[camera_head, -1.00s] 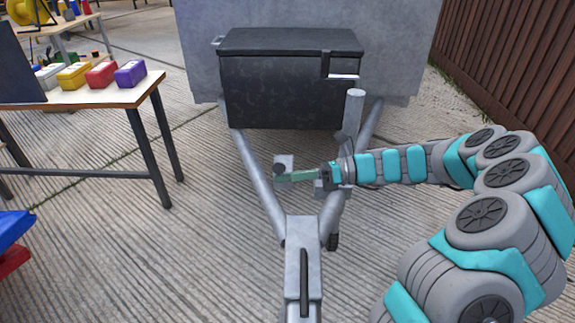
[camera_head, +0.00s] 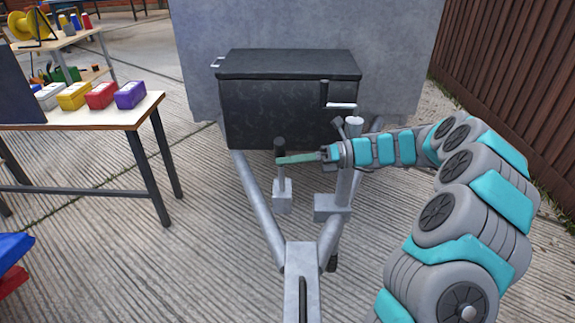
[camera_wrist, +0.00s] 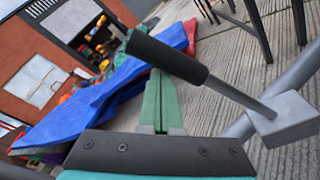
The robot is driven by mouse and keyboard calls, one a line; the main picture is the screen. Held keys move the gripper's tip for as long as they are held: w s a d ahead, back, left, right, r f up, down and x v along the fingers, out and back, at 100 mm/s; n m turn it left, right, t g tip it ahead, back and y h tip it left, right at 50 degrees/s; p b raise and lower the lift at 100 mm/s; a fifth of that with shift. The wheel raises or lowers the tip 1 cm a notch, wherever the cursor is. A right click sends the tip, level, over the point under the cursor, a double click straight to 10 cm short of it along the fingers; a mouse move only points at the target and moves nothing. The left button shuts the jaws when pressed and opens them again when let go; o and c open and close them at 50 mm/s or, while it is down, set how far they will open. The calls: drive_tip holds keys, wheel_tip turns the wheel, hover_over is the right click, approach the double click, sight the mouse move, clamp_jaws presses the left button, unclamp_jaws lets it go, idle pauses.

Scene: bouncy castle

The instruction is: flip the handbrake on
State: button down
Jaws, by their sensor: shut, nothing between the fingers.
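The handbrake lever has a black grip (camera_head: 281,145) on a silver shaft (camera_head: 281,169) that rises from a square grey block (camera_head: 282,199) by the trailer's drawbar. The lever stands about upright in the head view. In the wrist view the grip (camera_wrist: 165,57) crosses at the ends of the fingers (camera_wrist: 161,80), hiding the very tips. I cannot tell whether they touch. The shaft (camera_wrist: 240,98) runs right to the block (camera_wrist: 284,118).
A jockey-wheel post (camera_head: 346,170) stands right of the lever, close to my wrist. A black box (camera_head: 290,105) sits behind on the trailer. The coupling (camera_head: 300,265) is in front. A table (camera_head: 75,112) with coloured boxes stands left; a wooden fence (camera_head: 515,65) is right.

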sight(283, 149)
idle(0.4)
wheel_tip(283, 149, up, 4)
drive_tip(key=shift+f, duration=0.2)
drive_tip(key=s+d+r+b, duration=0.1)
drive_tip(key=s+d, duration=0.2)
drive_tip(key=s, duration=1.2)
drive_tip(key=shift+s+d+r, duration=0.2)
drive_tip(key=shift+s+d, duration=0.05)
drive_tip(key=shift+d, duration=0.15)
